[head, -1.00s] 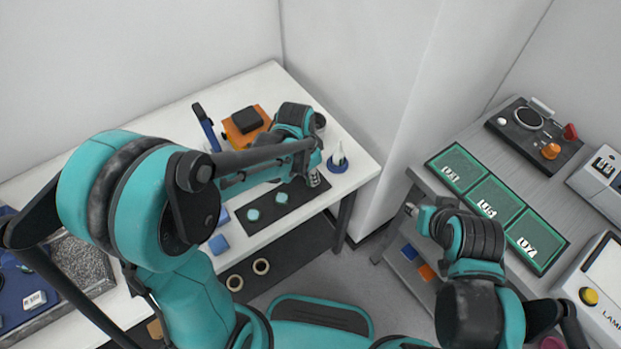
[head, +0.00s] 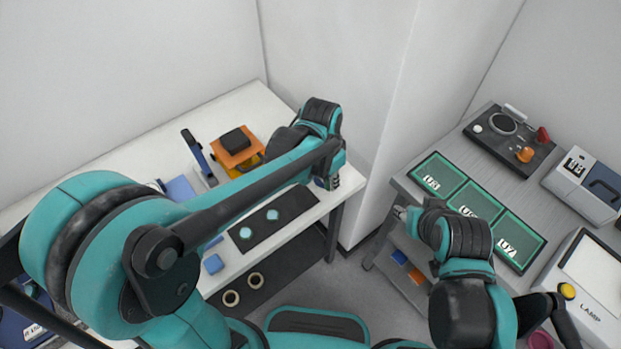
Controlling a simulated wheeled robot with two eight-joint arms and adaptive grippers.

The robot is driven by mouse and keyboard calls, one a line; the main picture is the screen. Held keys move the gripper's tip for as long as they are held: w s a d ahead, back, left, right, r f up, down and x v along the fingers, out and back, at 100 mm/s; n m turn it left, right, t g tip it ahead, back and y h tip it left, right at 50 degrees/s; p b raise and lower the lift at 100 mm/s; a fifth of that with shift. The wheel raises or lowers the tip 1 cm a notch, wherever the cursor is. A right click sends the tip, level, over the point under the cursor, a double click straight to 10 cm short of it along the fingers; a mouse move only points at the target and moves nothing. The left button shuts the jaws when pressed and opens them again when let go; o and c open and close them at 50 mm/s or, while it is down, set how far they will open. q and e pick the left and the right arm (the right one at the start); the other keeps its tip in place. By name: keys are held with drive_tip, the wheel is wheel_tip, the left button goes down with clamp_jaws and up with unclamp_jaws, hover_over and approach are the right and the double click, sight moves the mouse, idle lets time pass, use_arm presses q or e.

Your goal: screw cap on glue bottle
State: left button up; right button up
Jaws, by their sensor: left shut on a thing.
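My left gripper (head: 331,183) points down at the right end of the white table, where the glue bottle stands. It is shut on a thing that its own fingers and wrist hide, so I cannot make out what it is. I see no cap. My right gripper (head: 402,214) is at the left edge of the grey bench, away from the bottle; its fingers are too small to tell whether they are open.
A dark mat (head: 268,222) with two pale pieces lies along the white table's (head: 247,107) front. Green trays (head: 470,202) and instruments fill the grey bench. A gap separates the tables.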

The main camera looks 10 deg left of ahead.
use_arm(q)
drive_tip(key=shift+s+d+r+p, duration=0.1)
drive_tip(key=shift+d+r, duration=0.2)
drive_tip(key=shift+d, duration=0.25)
drive_tip(key=shift+d+r+p, duration=0.1)
drive_tip(key=shift+d+r, duration=0.25)
drive_tip(key=shift+d, duration=0.15)
drive_tip(key=shift+s+d+r+p, duration=0.1)
drive_tip(key=shift+d+r, duration=0.2)
drive_tip(key=shift+d, duration=0.25)
